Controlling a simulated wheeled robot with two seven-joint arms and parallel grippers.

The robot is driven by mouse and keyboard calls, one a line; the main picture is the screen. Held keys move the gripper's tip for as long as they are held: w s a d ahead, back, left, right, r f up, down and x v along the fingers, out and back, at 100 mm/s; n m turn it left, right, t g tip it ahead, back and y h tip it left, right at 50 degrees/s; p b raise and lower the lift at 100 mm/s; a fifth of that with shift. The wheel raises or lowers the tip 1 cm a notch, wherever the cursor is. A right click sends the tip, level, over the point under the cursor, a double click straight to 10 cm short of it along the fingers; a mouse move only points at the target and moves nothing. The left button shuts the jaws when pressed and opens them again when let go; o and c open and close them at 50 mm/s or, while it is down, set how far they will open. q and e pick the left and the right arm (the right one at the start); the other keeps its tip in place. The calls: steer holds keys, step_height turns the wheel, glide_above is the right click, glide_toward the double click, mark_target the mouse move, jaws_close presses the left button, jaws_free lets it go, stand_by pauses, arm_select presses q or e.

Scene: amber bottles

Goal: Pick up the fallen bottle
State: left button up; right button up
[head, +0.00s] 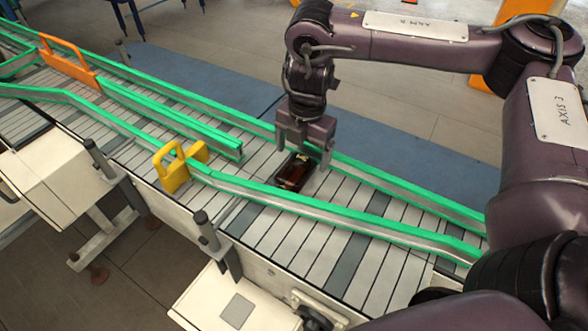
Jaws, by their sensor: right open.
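A dark amber bottle (292,173) lies on its side on the grey slatted conveyor (318,228), between the green-topped rails. My right gripper (304,157) points down at the bottle from above, close to the far rail. Its fingers are open, one towards each side of the bottle's far end. I cannot tell whether they touch it. The bottle's far end is partly hidden by the gripper. My left gripper is not in view.
Green-topped rails (340,213) run along both conveyor edges. A shorter green divider (190,124) ends left of the bottle. The conveyor right of the bottle is clear.

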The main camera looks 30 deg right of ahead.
mark_target(297, 165)
steer(key=shift+s+a+f+p, duration=0.1)
steer(key=shift+a+f+p, duration=0.2)
steer(key=shift+f+p, duration=0.45)
steer(key=f, duration=0.1)
steer(key=w+f+p, duration=0.1)
steer(key=f, duration=0.1)
steer(key=shift+f, duration=0.3)
steer(key=shift+a+f, duration=0.1)
steer(key=shift+f, duration=0.05)
steer(key=shift+s, duration=0.1)
steer(key=shift+c, duration=1.2)
steer(key=c, duration=0.7)
steer(key=shift+c, duration=1.1)
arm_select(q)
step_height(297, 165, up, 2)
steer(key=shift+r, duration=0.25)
